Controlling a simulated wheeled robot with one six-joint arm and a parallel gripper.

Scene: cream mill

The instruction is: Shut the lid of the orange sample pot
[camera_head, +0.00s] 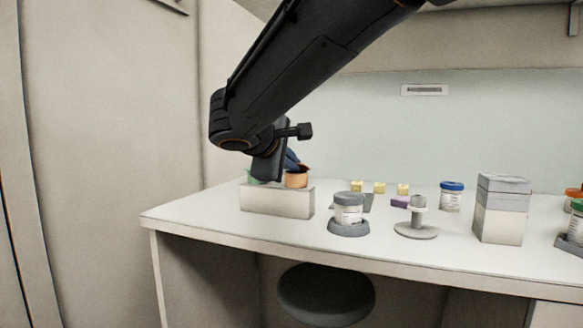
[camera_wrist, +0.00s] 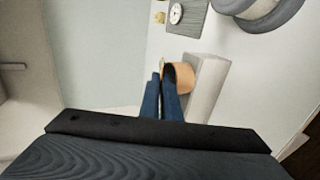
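The orange sample pot (camera_head: 297,180) stands on the right part of a pale block (camera_head: 277,201) at the left of the bench. A darker orange flap at its top, seemingly the lid, tilts up beside my fingers; its exact angle is hard to tell. My gripper (camera_head: 293,161) hangs just above and behind the pot. In the wrist view, its blue fingers (camera_wrist: 161,80) lie close together, beside the orange pot (camera_wrist: 184,76), with nothing clearly held. Whether they touch the lid cannot be told.
A green item (camera_head: 251,178) sits on the block's left, partly hidden by my arm. To the right stand a white jar (camera_head: 348,208) on a grey base, a spool-like stand (camera_head: 417,229), a blue-lidded jar (camera_head: 451,198) and a grey-topped box (camera_head: 501,216). A stool (camera_head: 325,294) is below.

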